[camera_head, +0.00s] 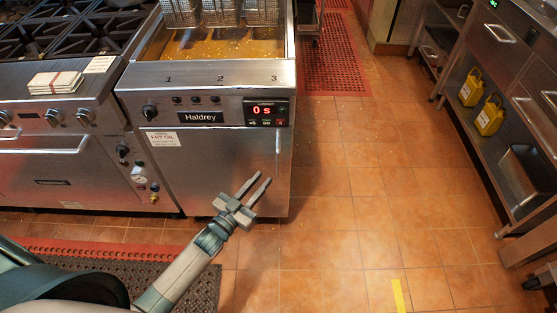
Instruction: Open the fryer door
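The fryer (205,75) stands upper left of centre, a steel cabinet with numbered places, a "Haldrey" label and a red display. My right gripper is not in view.
A stove (62,108) with knobs and an oven handle adjoins the fryer on the left. Steel shelving with yellow bottles (489,115) lines the right side. The tiled floor (360,190) between is clear. A dark mat (190,290) lies lower left.

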